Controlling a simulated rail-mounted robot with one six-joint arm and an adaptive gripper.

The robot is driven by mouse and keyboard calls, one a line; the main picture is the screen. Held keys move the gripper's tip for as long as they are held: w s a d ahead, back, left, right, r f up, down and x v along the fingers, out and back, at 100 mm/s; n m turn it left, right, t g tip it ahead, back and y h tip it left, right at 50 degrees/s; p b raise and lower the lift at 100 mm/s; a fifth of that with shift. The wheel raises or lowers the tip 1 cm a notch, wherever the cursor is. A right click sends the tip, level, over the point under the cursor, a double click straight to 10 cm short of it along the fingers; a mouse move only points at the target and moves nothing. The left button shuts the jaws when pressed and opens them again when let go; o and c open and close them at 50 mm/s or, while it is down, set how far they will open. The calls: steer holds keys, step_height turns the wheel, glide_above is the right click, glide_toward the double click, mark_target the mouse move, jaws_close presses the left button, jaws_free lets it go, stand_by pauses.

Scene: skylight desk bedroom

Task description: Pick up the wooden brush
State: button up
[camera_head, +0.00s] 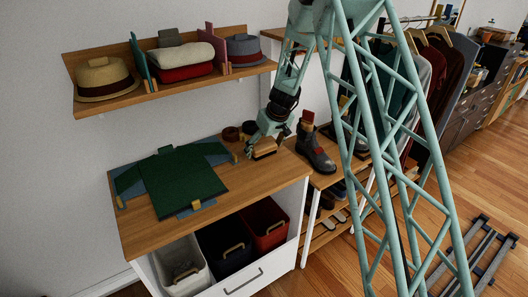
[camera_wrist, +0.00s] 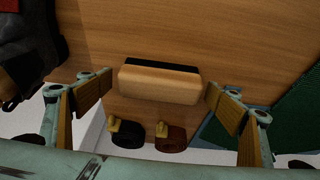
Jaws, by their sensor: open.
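The wooden brush (camera_wrist: 160,82) lies on the wooden tabletop, a pale wood block with a dark strip along one long side. In the wrist view it sits between my gripper's two spread fingers (camera_wrist: 158,92), with a gap to each finger. In the head view the brush (camera_head: 265,147) is near the right end of the tabletop. My gripper (camera_head: 264,143) is open right above it, and partly hides it.
A folded green garment (camera_head: 178,180) lies to the left on the tabletop (camera_head: 245,190). Two small rolls, one dark (camera_wrist: 127,134) and one brown (camera_wrist: 171,137), lie close by. A boot (camera_head: 315,150) stands to the right. A shelf with hats (camera_head: 104,76) hangs above.

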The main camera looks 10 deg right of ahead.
mark_target(264, 146)
steer(key=shift+c, duration=0.7)
steer(key=c, duration=0.9)
steer(key=shift+r, duration=0.1)
steer(key=shift+r+p, duration=0.3)
steer(key=shift+r, duration=1.4)
steer(key=shift+s, duration=0.3)
steer(key=s+d+b, duration=0.1)
steer(key=s, duration=0.4)
steer(key=s+d+r+b, duration=0.1)
steer(key=s+b, duration=0.1)
steer(key=s, duration=0.3)
steer(key=s+d+b, duration=0.1)
steer(key=s, duration=0.4)
steer(key=shift+r+b, duration=0.15)
steer(key=shift+b, duration=0.2)
